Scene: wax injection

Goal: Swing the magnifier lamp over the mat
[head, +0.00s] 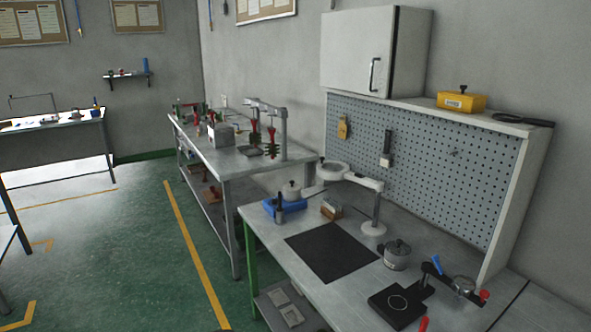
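The white magnifier lamp stands on the workbench (265,230) behind the mat. Its round base and post (375,214) are near the pegboard. Its arm reaches left to a ring-shaped magnifier head (333,170), which hangs over the back left of the bench, beyond the mat and not above it. The dark rectangular mat (332,252) lies flat and bare on the bench top. Neither of my grippers is in view.
A lidded grey pot (396,254) and a black press-like device (402,305) stand right of the mat. A blue tray (284,204) and a small brush-like block (331,208) lie behind its left side. A pegboard (425,165) bounds the back. Green floor (130,235) is open at left.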

